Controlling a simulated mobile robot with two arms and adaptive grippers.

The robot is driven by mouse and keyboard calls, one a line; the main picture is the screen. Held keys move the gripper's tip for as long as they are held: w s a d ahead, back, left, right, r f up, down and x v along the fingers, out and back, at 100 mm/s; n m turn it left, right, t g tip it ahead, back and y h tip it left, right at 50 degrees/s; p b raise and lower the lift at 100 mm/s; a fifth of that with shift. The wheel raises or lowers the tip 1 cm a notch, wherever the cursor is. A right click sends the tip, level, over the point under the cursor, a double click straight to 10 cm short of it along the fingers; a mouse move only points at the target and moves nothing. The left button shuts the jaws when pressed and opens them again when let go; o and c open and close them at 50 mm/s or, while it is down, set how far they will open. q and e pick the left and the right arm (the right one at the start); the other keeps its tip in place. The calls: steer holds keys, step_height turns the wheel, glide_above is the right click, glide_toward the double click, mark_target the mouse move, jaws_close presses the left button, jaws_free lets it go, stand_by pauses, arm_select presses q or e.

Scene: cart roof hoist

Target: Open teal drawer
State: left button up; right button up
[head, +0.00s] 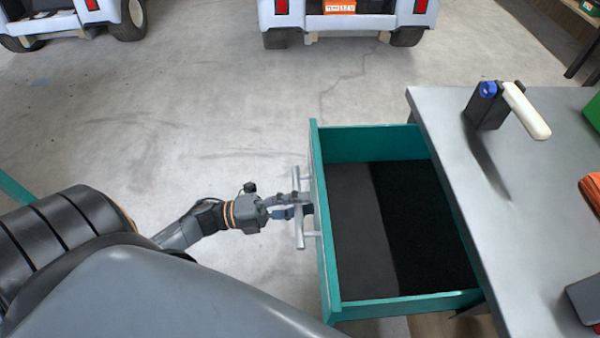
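The teal drawer (326,222) is pulled far out from under the grey workbench on the right. Its dark inside looks empty. A pale metal bar handle (299,240) stands off its front panel. My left gripper (303,208) is at the handle, with its fingers around or against the bar near its middle. The fingers are small and partly hidden by the bar, so I cannot tell how firmly they are closed. My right gripper is not in view.
The workbench top (455,130) holds a black device with a cream handle (525,110), an orange item (592,190) and a dark grey box at the edge. Two carts (340,12) stand at the back. The concrete floor (230,110) left of the drawer is clear.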

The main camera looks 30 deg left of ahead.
arm_select(q)
steer(key=shift+r, duration=0.1)
steer(key=shift+a, duration=0.1)
steer(key=v, duration=1.1)
steer(key=shift+s+a, duration=0.25)
steer(key=shift+s, duration=0.05)
